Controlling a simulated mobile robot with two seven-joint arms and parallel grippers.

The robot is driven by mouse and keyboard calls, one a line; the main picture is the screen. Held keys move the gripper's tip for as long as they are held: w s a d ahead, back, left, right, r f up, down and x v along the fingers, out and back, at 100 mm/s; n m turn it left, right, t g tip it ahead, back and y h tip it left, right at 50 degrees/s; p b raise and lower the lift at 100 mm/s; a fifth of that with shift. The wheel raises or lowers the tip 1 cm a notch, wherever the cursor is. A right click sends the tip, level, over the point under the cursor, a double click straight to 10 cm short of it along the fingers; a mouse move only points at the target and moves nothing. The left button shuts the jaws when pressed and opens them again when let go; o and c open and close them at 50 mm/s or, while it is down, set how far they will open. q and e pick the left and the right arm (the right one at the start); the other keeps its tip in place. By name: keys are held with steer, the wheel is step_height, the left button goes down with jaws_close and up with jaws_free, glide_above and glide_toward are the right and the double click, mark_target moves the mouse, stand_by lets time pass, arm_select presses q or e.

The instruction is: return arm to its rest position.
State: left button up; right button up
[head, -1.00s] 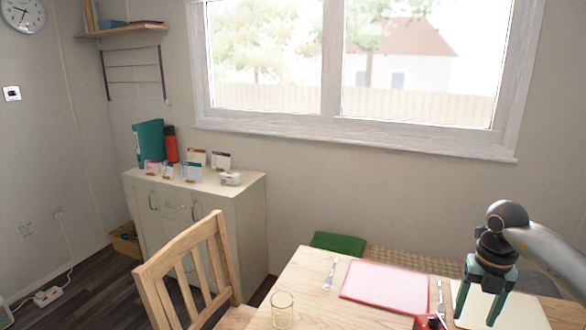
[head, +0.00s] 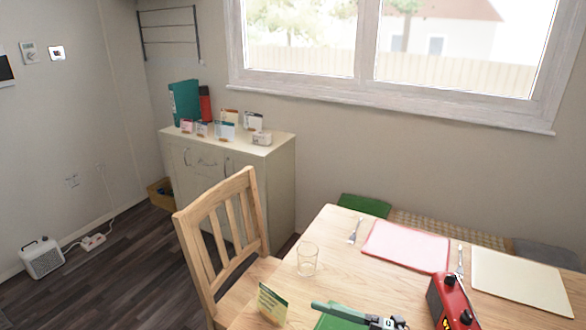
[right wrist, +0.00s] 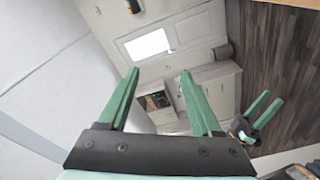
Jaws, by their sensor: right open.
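My right gripper (right wrist: 157,95) is open in the right wrist view. Its two green fingers stand apart with nothing between them and point towards the room. My left gripper (right wrist: 257,112) shows small at the right of that view, with its green fingers apart. In the head view, a green-fingered gripper of mine is partly cut off by the bottom edge, in front of the table (head: 345,265); I cannot tell which arm it belongs to.
The table bears a glass (head: 307,260), a card (head: 272,303), a red object (head: 452,302), a pink mat (head: 405,246) and a cream mat (head: 520,282). A wooden chair (head: 215,230) stands at its left. A cabinet (head: 270,180) is behind.

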steer(key=s+d+f+m+t+h, duration=0.1)
steer(key=d+f+m+t+h, duration=0.3)
steer(key=m, duration=0.5)
steer(key=s+d+f+m+t+h, duration=0.2)
steer(key=d+f+m+t+h, duration=0.15)
steer(key=f+m+h, duration=0.35)
steer(key=s+d+f+m+g+h, duration=0.1)
steer(key=s+f+m+g, duration=0.1)
steer(key=s+f+m, duration=0.2)
steer(key=s+d+f+m+g+h, duration=0.2)
steer(key=s+f+m+g, duration=0.1)
steer(key=s+f, duration=0.5)
steer(key=shift+s+d+m+h, duration=0.25)
steer(key=shift+s+m, duration=0.35)
steer(key=shift+s, duration=0.5)
